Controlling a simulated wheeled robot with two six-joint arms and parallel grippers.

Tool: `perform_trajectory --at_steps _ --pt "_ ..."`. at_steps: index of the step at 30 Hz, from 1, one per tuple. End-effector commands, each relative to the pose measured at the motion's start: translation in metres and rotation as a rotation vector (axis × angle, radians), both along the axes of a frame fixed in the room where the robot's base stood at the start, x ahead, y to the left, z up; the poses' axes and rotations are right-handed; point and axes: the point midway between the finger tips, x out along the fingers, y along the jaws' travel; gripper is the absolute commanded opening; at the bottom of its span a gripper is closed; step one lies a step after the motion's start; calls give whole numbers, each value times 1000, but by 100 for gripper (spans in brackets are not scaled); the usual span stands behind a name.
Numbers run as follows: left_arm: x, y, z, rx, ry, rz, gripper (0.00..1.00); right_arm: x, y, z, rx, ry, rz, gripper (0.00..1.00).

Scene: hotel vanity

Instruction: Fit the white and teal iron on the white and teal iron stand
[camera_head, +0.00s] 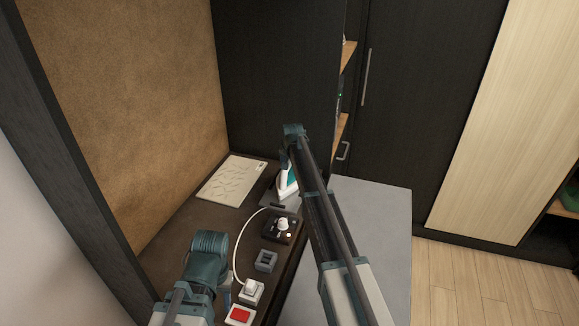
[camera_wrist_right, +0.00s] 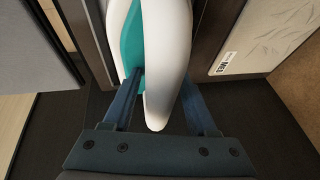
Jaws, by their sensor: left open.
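The white and teal iron (camera_head: 289,182) is near the far right part of the dark counter, partly behind my right arm. In the right wrist view, the iron (camera_wrist_right: 166,70) fills the upper middle, its white part between the fingers of my right gripper (camera_wrist_right: 162,88). One finger is close on each side; whether they press on it is unclear. In the head view my right gripper (camera_head: 286,161) reaches down at the iron. A grey plate (camera_head: 277,203) shows below the iron; I cannot tell whether it is the iron stand. My left gripper (camera_head: 226,286) is open over the near counter, its fingers mostly hidden.
A pale embossed board (camera_head: 231,179) lies at the back left of the counter. A dark box with a white knob (camera_head: 282,226), a grey socket block (camera_head: 265,261), a white plug unit (camera_head: 251,291) with a cable and a red switch (camera_head: 239,315) line the counter.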

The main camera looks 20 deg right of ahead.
Motion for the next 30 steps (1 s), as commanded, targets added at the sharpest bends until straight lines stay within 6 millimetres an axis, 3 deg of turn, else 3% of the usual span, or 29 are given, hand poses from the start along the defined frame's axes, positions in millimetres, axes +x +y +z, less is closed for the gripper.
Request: perform_trajectory --at_steps 11,17,30 --pt "0 0 0 0 0 0 50 -1 0 0 0 2 0 68" --pt "0 0 10 0 0 0 50 -4 1 10 0 2 0 68" --pt "0 0 69 0 0 -1 50 -30 5 69 0 1 0 68"
